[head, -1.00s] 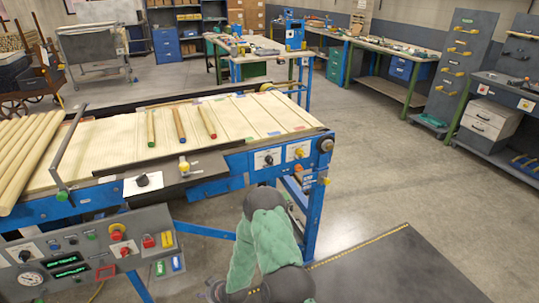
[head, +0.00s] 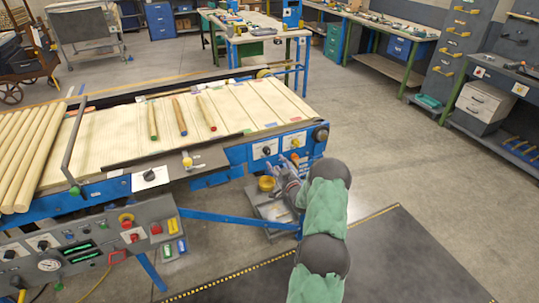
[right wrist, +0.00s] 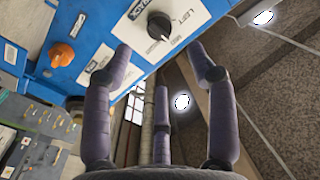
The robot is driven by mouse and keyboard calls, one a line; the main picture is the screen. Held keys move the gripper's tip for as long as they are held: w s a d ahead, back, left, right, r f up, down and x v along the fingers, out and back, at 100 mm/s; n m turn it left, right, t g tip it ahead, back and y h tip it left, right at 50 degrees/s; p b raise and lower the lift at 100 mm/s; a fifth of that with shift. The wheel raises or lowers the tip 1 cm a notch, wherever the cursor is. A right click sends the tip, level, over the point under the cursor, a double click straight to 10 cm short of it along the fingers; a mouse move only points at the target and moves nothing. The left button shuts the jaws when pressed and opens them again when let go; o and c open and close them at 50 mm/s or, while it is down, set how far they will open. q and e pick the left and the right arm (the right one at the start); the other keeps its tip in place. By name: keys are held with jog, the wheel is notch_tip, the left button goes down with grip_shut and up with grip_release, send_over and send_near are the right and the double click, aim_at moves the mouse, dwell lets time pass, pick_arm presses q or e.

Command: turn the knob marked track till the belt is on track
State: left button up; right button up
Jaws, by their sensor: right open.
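The track knob (head: 266,151) is black and sits on a white plate on the blue frame at the belt's right end. The wrist view shows the spread fingers of my right gripper (right wrist: 160,75). The belt (head: 105,140) is cream and ribbed. My left gripper is not in view.
An orange knob (head: 295,143) sits on a plate right of the track knob. Another black knob (head: 149,175) is further left. Several dowels with coloured ends lie on the belt. A control panel (head: 95,240) is at lower left. A blue brace (head: 235,217) runs below.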

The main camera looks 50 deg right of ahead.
aim_at(269, 153)
jog(key=b+x, duration=0.1)
jog(key=x, duration=0.7)
